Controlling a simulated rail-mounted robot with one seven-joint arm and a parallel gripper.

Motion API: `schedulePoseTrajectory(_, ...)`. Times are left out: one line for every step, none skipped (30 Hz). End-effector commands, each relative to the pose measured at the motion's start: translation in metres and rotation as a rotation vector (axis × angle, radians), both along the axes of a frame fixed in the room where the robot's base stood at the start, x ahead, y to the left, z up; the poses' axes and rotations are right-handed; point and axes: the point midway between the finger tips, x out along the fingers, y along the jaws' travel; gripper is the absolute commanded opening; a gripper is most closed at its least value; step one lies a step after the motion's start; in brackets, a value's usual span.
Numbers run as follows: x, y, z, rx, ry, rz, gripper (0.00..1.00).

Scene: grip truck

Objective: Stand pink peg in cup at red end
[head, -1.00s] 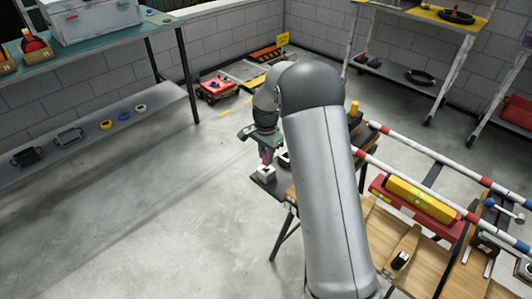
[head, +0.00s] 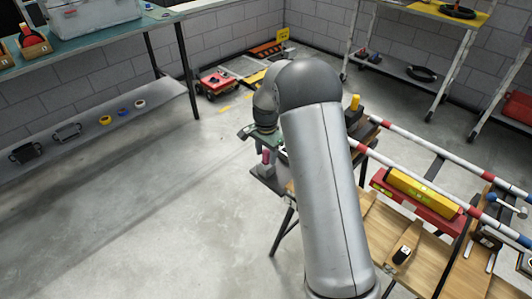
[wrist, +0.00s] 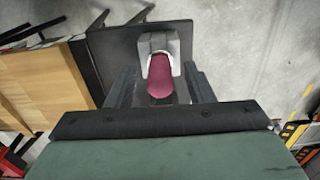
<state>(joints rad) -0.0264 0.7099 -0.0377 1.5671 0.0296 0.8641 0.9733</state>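The pink peg (wrist: 161,78) stands in a pale grey cup (wrist: 172,45) in the wrist view, its near end pointing toward the camera. The cup sits on a dark plate (wrist: 112,62). In the head view the peg (head: 266,157) rises from the cup (head: 265,171) at the near left end of the bench. My gripper (wrist: 160,88) is open, with one finger on each side of the peg and a gap on both sides. In the head view my gripper (head: 265,148) is just above the peg, partly hidden by my arm. No red marking shows at this cup.
A yellow peg (head: 354,103) stands at the bench's far corner. Red-and-white poles (head: 400,180) and a yellow level (head: 422,193) lie to the right. A red cart (head: 217,83) stands on the floor behind. The floor left of the bench is clear.

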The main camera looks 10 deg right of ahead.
Motion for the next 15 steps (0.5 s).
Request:
schedulePoseTrajectory(0.000, 0.000, 0.000, 0.000, 0.000, 0.000, 0.48)
schedulePoseTrajectory(0.000, 0.000, 0.000, 0.000, 0.000, 0.000, 0.48)
schedulePoseTrajectory(0.000, 0.000, 0.000, 0.000, 0.000, 0.000, 0.48)
schedulePoseTrajectory(0.000, 0.000, 0.000, 0.000, 0.000, 0.000, 0.48)
schedulePoseTrajectory(0.000, 0.000, 0.000, 0.000, 0.000, 0.000, 0.48)
schedulePoseTrajectory(0.000, 0.000, 0.001, 0.000, 0.000, 0.000, 0.48)
schedulePoseTrajectory(0.000, 0.000, 0.002, 0.001, -0.001, 0.000, 0.48)
schedulePoseTrajectory(0.000, 0.000, 0.004, 0.000, -0.001, 0.000, 0.48)
schedulePoseTrajectory(0.001, 0.000, 0.008, 0.000, -0.002, 0.000, 0.48)
schedulePoseTrajectory(0.001, 0.000, 0.011, 0.000, -0.002, 0.000, 0.48)
schedulePoseTrajectory(0.001, 0.000, 0.016, 0.000, -0.002, 0.000, 0.48)
schedulePoseTrajectory(0.001, 0.000, 0.023, -0.001, -0.003, 0.000, 0.48)
schedulePoseTrajectory(0.001, 0.000, 0.029, 0.000, -0.005, 0.000, 0.48)
schedulePoseTrajectory(0.001, 0.000, 0.036, 0.000, -0.005, 0.000, 0.48)
schedulePoseTrajectory(0.001, 0.000, 0.045, 0.000, -0.006, 0.000, 0.48)
